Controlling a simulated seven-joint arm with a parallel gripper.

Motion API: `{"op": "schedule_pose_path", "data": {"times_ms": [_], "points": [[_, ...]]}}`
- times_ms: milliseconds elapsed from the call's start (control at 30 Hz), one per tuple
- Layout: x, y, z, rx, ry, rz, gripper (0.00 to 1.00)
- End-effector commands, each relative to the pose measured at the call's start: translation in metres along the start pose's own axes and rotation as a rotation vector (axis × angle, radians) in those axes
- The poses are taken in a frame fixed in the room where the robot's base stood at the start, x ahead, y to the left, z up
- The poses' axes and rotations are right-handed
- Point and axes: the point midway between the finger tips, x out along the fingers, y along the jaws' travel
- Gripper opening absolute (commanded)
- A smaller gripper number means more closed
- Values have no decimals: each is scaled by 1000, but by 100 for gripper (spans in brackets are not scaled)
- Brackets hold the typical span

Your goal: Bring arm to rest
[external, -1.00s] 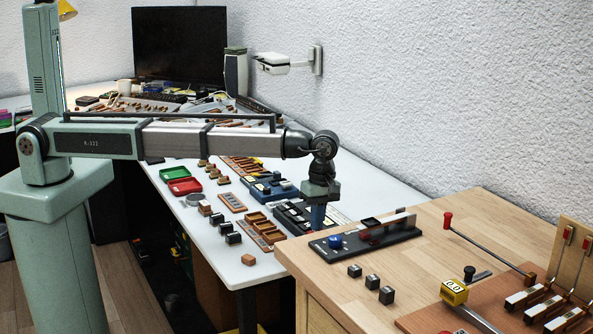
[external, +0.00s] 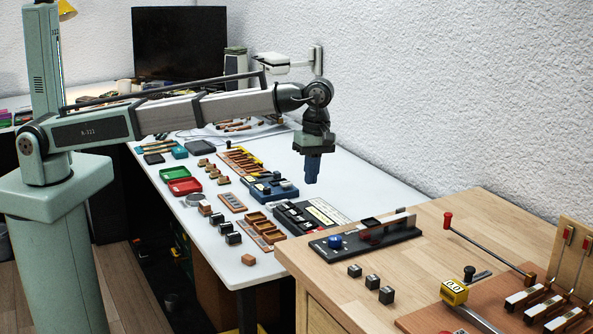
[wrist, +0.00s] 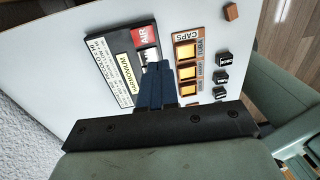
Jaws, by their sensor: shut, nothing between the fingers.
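My gripper (external: 312,182) hangs pointing down above the white table, clear of everything below it. Its blue fingers are together with nothing between them. In the wrist view the shut fingers (wrist: 157,85) appear over the edge of a black labelled board (wrist: 122,65), beside an orange-framed tray (wrist: 187,62) marked "CAPS" and "TUBA". The same black board (external: 300,214) lies on the table below and to the left of my gripper in the external view.
The white table (external: 362,183) carries a green tray (external: 176,173), a red tray (external: 184,187) and several small blocks. A wooden bench (external: 430,240) at right holds a black fixture (external: 365,238), dark cubes (external: 372,282) and a yellow counter (external: 454,292).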

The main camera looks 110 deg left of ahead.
Motion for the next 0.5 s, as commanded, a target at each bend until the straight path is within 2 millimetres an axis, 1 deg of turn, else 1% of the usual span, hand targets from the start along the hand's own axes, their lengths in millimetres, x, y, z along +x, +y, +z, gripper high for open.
{"op": "schedule_pose_path", "data": {"times_ms": [367,433,500], "points": [[-2,0,0,1,-1,0,0],[0,-3,4,16,-9,3,0],[3,-9,14,64,-34,12,0]]}}
